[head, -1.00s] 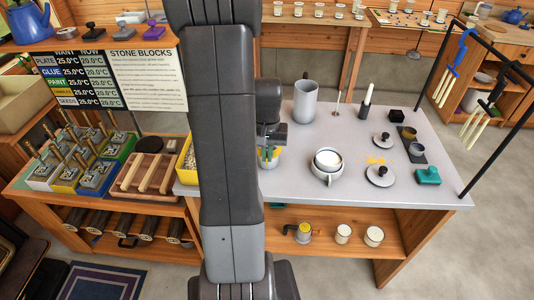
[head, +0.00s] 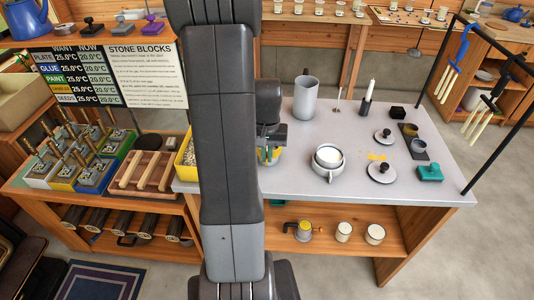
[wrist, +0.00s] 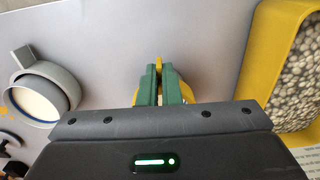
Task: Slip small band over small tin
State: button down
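My gripper (head: 268,155) is at the left part of the grey table, mostly hidden behind my arm in the head view. In the wrist view its green fingers (wrist: 160,84) are close together, with a thin yellow thing (wrist: 159,63) between their tips. Yellow also shows on both sides behind the fingers; it looks like a small band, but its full shape is hidden. I cannot tell for sure which one is the small tin.
A white-filled pot with a handle (head: 328,163) stands mid-table and shows in the wrist view (wrist: 47,92). A yellow bin of pebbles (wrist: 270,75) is close on the gripper's right in the wrist view. A tall grey cylinder (head: 306,98), candle (head: 371,85) and black rack (head: 432,75) stand farther back or right.

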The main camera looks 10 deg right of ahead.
jog(key=shift+f+b, duration=0.85)
jog(key=shift+f, duration=0.4)
jog(key=c, duration=1.2)
grip_release()
jog(key=shift+c, duration=0.2)
jog(key=shift+r, duration=0.1)
jog(key=shift+r+p, duration=3.05)
jog(key=shift+r, duration=0.95)
jog(key=shift+f, duration=0.1)
jog(key=shift+f+b, duration=2.9)
jog(key=shift+f, duration=0.9)
